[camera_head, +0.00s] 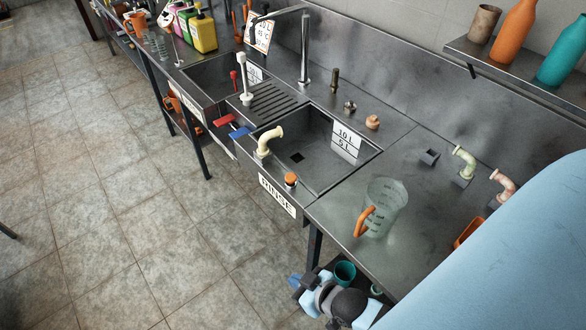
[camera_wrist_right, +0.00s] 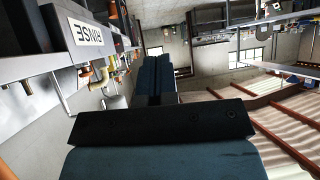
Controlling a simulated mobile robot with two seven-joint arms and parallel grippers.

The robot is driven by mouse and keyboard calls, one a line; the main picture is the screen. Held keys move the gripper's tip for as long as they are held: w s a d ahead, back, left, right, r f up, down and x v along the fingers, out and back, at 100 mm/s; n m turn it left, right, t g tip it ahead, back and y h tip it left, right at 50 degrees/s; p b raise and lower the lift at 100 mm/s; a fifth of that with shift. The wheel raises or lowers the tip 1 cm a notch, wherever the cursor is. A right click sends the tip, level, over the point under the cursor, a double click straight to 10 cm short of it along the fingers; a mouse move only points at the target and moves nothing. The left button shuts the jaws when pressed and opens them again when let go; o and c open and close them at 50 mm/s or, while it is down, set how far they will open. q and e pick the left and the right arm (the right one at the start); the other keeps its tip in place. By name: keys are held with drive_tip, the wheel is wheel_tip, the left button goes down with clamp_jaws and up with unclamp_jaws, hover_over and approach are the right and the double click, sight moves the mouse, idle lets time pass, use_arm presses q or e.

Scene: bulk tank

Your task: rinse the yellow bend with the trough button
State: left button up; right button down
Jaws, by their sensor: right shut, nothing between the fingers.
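The pale yellow bend (camera_head: 269,140) stands at the front edge of the rinse trough (camera_head: 322,182), its upper end curving right over the basin. The orange trough button (camera_head: 291,180) sits on the trough's front rim, right of the bend and above the RINSE sign (camera_head: 277,196). The sign also shows at upper left in the right wrist view (camera_wrist_right: 90,38). My right gripper (camera_head: 297,284) is below and in front of the trough, apart from the bend and button. Its blue fingers are shut and empty. My left gripper is not in view.
A measuring jug (camera_head: 386,208) with an orange handle stands on the counter right of the trough. A green bend (camera_head: 464,162) and a pink bend (camera_head: 503,184) are farther right. Red (camera_head: 224,120) and blue (camera_head: 239,132) levers stick out in front.

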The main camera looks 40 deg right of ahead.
drive_tip(key=w+a+r+n+g+y+b, duration=0.2)
drive_tip(key=w+a+r+n+y, duration=0.3)
drive_tip(key=w+r+n+y, duration=0.6)
drive_tip(key=w+a+r+n+g+y+b, duration=0.1)
drive_tip(key=w+a+r+n+g+y, duration=0.35)
drive_tip(key=r+n, duration=0.75)
drive_tip(key=w+d+f+n+g+h+b, duration=0.2)
drive_tip(key=w+d+f+n+g+h, duration=0.35)
drive_tip(key=d+f+n+h, duration=0.4)
drive_tip(key=w+d+r+h, duration=0.2)
drive_tip(key=d+h, duration=0.3)
drive_tip(key=d, duration=0.3)
drive_tip(key=w+d+r+n+t+h, duration=0.1)
drive_tip(key=w+d+h, duration=0.3)
drive_tip(key=d, duration=0.4)
drive_tip(key=shift+r+h, duration=0.4)
drive_tip(key=shift+r, duration=0.45)
drive_tip(key=shift+d, duration=0.1)
